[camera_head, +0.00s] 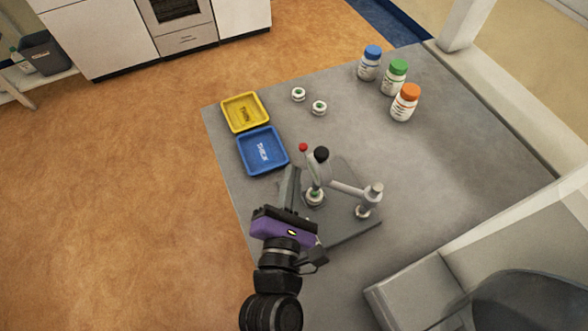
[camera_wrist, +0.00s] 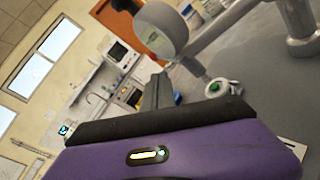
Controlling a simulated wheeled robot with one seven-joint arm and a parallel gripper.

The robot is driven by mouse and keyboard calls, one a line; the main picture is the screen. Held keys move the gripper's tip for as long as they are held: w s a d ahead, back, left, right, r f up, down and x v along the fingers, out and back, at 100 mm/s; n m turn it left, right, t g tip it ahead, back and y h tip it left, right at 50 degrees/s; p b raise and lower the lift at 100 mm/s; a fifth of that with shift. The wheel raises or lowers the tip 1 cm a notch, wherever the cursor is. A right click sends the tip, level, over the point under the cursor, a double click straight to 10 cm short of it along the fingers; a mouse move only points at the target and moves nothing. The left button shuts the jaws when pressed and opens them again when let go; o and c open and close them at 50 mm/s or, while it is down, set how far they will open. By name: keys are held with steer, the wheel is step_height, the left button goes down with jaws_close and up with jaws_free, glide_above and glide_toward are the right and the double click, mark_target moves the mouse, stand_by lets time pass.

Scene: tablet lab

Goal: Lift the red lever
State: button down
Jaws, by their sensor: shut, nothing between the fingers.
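The red lever shows as a small red ball (camera_head: 303,147) on a thin stalk, at the upper left of a grey tester (camera_head: 343,188) with a dark flat base and a black knob (camera_head: 321,154). My gripper (camera_head: 291,180) is at the left of the tester, just below the red ball in the head view. Its fingers are shut and hold nothing; they appear apart from the lever. In the wrist view, my grey finger (camera_wrist: 156,96) stands before the tester's round grey head (camera_wrist: 160,28).
A yellow tray (camera_head: 228,106) and a blue tray (camera_head: 243,149) lie left of the tester. Two small white pieces with green centres (camera_head: 298,95) lie behind it. Blue-, green- and orange-capped bottles (camera_head: 404,106) stand at the back right. The table's right middle is clear.

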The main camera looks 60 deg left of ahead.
steer(key=shift+b+v, duration=0.35)
steer(key=shift+v, duration=2.25)
